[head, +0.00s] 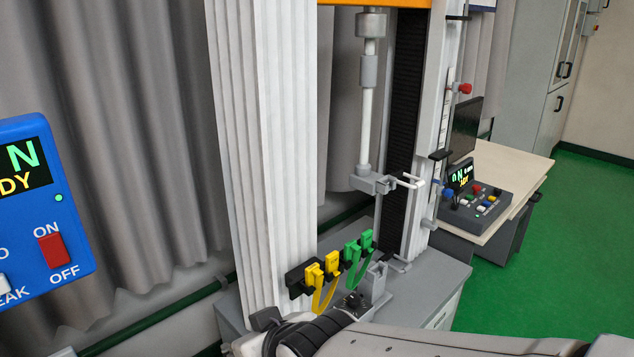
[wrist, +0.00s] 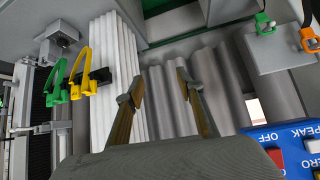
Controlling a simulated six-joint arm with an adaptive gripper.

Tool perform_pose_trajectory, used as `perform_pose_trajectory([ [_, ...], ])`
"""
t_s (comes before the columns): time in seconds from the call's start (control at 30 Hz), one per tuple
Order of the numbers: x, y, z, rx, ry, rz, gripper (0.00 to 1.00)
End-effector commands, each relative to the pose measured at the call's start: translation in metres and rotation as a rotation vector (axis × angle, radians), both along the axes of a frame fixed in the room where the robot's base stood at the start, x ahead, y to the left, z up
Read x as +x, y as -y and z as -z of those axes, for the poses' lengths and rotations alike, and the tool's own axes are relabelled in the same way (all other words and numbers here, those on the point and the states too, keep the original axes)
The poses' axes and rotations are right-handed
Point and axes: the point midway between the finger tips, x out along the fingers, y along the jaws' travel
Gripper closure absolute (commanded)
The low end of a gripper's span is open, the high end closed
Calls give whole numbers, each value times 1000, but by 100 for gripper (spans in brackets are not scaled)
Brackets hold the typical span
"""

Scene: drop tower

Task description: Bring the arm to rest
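My gripper (wrist: 158,88) shows in the wrist view with its two fingers spread apart and nothing between them. Behind the fingers are the white ribbed column and the grey curtain. In the head view my arm crosses the bottom of the picture from the right, toward the foot of the white column (head: 262,150). Dark parts of my arm's end show there, but the fingertips cannot be made out. The drop tower's hanging rod (head: 367,125) ends in a grey bracket with white prongs (head: 385,183), above and apart from my arm.
Yellow clips (head: 323,270) and green clips (head: 358,248) with looped straps sit in black holders close to my arm. A blue control box (head: 40,215) is at left. Orange clips (wrist: 309,40) hang by a grey box in the wrist view. A desk (head: 500,180) stands right; green floor is open.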

Motion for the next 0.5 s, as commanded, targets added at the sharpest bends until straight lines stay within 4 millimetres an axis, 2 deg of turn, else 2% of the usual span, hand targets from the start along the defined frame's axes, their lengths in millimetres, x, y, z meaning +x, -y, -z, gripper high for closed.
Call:
perform_pose_trajectory([
  [0.03,2,20,-5,-7,-7,35,63],
  [0.1,0,44,-8,-22,-23,78,63],
  [0.27,-8,98,-16,-49,-61,174,63],
  [0.5,-35,170,-23,-81,-126,316,63],
])
